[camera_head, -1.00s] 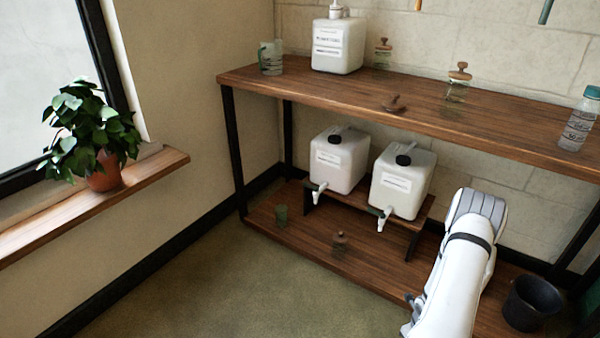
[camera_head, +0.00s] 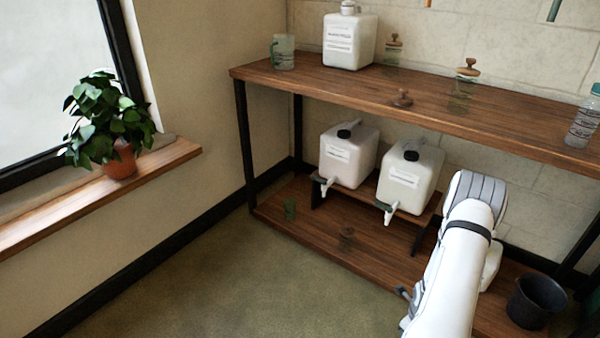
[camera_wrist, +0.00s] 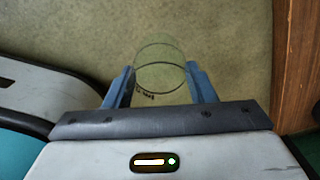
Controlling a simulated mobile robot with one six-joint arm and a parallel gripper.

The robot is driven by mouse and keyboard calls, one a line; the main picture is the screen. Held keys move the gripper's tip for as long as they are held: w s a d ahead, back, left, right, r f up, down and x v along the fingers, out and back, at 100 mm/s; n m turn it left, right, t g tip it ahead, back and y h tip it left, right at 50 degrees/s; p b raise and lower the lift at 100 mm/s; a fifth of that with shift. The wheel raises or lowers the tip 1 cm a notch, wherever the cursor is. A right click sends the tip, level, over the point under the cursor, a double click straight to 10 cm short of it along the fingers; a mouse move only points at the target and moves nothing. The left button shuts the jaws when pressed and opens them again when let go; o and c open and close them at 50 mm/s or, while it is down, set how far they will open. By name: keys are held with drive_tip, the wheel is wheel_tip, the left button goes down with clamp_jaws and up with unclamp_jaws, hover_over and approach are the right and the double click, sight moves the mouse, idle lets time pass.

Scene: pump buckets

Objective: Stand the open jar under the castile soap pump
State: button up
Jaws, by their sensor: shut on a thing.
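My gripper (camera_wrist: 161,70) is shut on a clear, open glass jar (camera_wrist: 160,48) in the wrist view. The blue-grey fingers press its two sides, and the greenish floor shows through it. In the head view my arm hides the jar. A white jug with a pump-like top (camera_head: 350,40) stands at the back left of the upper shelf. Two white jugs with dark caps and front spouts, a left one (camera_head: 346,157) and a right one (camera_head: 408,178), stand on a low riser on the bottom shelf. The labels are too small to read, so I cannot tell which is castile soap.
A black bucket (camera_head: 535,302) is at right.

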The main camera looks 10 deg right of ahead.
drive_tip(key=w+a+r+n, duration=0.5)
drive_tip(key=a+r+n, duration=0.5)
drive_tip(key=r, duration=0.1)
drive_tip(key=w+a+r+n, duration=0.6)
drive_tip(key=a+r+n, duration=0.3)
drive_tip(key=r+n, duration=0.25)
drive_tip(key=w+a+r+n, duration=0.5)
drive_tip(key=a+r+n, duration=0.5)
drive_tip(key=r, duration=0.1)
wheel_tip(320, 180, up, 25)
drive_tip(key=s+p, duration=0.2)
drive_tip(key=p, duration=3.4)
drive_tip(key=shift+s+d+f+m, duration=0.1)
drive_tip(key=shift+d+f+m, duration=0.05)
drive_tip(key=shift+m, duration=0.1)
